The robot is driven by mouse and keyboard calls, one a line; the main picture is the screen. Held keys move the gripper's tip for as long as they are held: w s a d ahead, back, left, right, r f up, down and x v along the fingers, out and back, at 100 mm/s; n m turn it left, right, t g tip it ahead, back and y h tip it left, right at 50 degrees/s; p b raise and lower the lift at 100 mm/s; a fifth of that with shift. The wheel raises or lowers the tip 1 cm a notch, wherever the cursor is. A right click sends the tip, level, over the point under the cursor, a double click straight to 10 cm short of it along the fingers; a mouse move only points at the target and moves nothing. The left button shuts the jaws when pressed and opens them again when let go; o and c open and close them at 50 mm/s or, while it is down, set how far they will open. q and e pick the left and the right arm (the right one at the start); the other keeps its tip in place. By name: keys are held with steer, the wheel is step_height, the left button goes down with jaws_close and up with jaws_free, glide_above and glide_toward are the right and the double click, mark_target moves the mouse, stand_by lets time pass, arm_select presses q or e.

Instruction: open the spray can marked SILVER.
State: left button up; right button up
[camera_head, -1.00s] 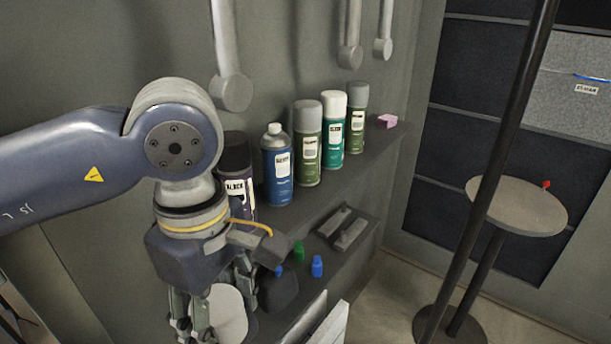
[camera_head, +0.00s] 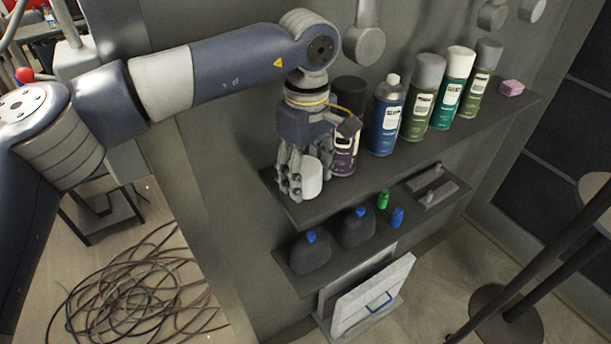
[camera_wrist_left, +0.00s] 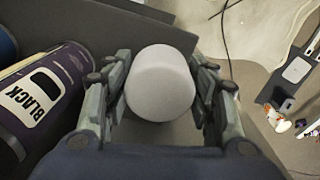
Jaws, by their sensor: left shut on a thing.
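My left gripper (camera_head: 303,182) is shut on a light grey-white cylindrical cap (camera_head: 313,178), at the left end of the upper shelf. In the left wrist view the cap (camera_wrist_left: 160,84) sits between both fingers; I cannot tell whether it touches the shelf. A blue can (camera_head: 386,122) stands upright on the shelf with its narrow top and nozzle bare. Its label is too small to read surely, so I cannot tell which can is marked SILVER. The purple can (camera_head: 344,150) right beside the gripper reads BLACK (camera_wrist_left: 36,100) in the wrist view. My right gripper is not in view.
Green (camera_head: 423,97), teal (camera_head: 452,90) and another green can (camera_head: 480,80) stand to the right, all capped, then a pink block (camera_head: 511,88). A lower shelf (camera_head: 350,262) holds dark bottles and small blue and green items. Cables (camera_head: 135,290) lie on the floor.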

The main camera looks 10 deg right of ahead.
mark_target(305, 185)
arm_select(q)
steer(key=shift+w+p, duration=0.35)
steer(key=shift+w, duration=0.1)
step_height(305, 185, down, 3)
steer(key=shift+r+p, duration=0.1)
steer(key=shift+p, duration=0.65)
steer(key=shift+f, duration=0.35)
steer(key=shift+f, duration=0.15)
steer(key=shift+f+b, duration=0.15)
steer(key=shift+b, duration=0.2)
steer(key=o, duration=1.2)
steer(key=shift+c, duration=0.2)
